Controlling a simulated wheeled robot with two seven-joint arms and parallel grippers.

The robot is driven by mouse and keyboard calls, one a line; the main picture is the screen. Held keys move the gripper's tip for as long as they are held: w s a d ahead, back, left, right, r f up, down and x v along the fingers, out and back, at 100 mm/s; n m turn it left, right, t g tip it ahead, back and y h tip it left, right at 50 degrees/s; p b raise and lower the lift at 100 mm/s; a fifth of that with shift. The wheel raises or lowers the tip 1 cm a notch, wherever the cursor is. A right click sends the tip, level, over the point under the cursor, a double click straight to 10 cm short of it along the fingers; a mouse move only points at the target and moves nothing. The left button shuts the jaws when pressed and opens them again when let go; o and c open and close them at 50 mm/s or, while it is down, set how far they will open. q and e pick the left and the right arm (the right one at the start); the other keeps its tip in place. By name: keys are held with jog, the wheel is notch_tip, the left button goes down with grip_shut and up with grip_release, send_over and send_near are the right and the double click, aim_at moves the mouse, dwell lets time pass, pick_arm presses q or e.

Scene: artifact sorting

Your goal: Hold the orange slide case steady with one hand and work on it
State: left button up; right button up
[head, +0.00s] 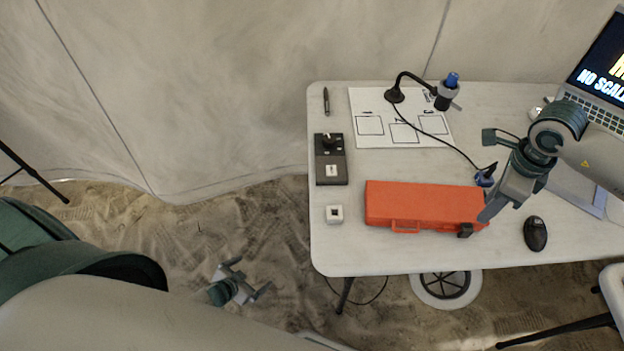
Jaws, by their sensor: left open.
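The orange slide case (425,204) lies closed and flat near the front of the table, its handle on the near side. My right gripper (478,184) is at the case's right end with its fingers spread wide. The near fingertip is at the case's front right corner; the other is beyond the back edge. I cannot tell whether either finger touches the case. My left gripper (244,284) is open and empty, low over the sandy floor, left of the table and well apart from the case.
A dark box (331,160), a white cube (334,214), a pen (326,100), a mouse (535,233) and a laptop (603,75) are around.

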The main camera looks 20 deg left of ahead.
pick_arm(q)
jog(key=w+d+r+m+t+h, duration=0.2)
jog(key=w+r+m+t+h, duration=0.3)
jog(key=w+r, duration=1.6)
jog(key=s+d+r+m+g+h, duration=0.1)
jog(key=d+r+m+g+h, duration=0.15)
jog(key=r, duration=0.35)
jog(key=s+d+r+m+g+h, duration=0.1)
jog(key=d+r+h, duration=0.15)
jog(key=r, duration=0.45)
jog(key=m+g+h, duration=0.2)
jog(key=m+g, duration=0.1)
jog(key=g, duration=0.2)
send_near(368, 197)
jog(key=v, duration=0.5)
jog(key=shift+s+a+n, duration=0.1)
jog(key=shift+a+n, duration=0.1)
jog(key=shift+n, duration=0.05)
jog(key=shift+d+f, duration=0.1)
jog(key=x, duration=1.7)
jog(key=shift+d, duration=0.2)
